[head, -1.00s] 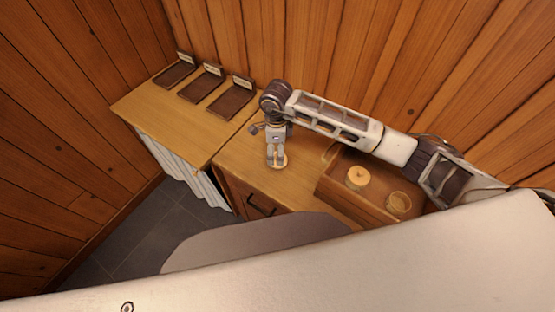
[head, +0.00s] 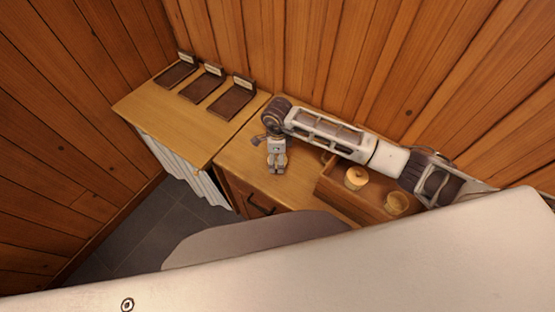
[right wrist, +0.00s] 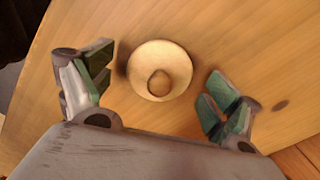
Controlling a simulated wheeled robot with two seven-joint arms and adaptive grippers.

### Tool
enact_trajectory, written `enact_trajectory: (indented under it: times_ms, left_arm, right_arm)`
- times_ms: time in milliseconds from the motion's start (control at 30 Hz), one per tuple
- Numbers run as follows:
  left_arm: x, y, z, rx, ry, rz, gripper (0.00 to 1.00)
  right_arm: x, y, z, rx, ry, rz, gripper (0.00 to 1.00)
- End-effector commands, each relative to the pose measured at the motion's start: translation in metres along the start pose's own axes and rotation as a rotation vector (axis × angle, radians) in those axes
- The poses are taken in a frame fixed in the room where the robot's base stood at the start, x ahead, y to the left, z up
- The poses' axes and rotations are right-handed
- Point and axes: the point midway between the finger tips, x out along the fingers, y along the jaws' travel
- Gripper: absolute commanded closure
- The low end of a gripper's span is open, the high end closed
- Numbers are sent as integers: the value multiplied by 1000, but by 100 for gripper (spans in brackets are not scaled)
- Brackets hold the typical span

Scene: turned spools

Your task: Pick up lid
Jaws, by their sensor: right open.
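The lid (right wrist: 174,56) is a round, pale wooden disc with a small round knob in its middle. In the right wrist view it lies on the wooden counter between my open fingers, apart from both. My right gripper (right wrist: 155,95) is open and empty, with green finger pads to either side of the lid. In the head view my right gripper (head: 277,164) points down over the counter and hides most of the lid. My left gripper is not in view.
A brown wooden tray (head: 335,185) stands to the right, holding a pale round piece with a knob (head: 357,178) and an open round pale container (head: 397,203). Several dark stands (head: 231,100) line the back left. The counter (head: 235,160) is clear left of my gripper.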

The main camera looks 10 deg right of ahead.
Motion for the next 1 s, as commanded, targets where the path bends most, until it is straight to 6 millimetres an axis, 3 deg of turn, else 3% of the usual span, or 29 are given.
enact_trajectory:
  times_ms: [100,433,767,1000]
  left_arm:
    - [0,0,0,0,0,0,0]
    - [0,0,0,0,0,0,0]
    - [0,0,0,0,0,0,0]
    - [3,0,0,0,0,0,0]
  right_arm:
    - [0,0,0,0,0,0,10]
    - [0,0,0,0,0,0,51]
    - [-1,0,0,0,0,0,51]
    - [-16,-1,1,-1,-2,-3,51]
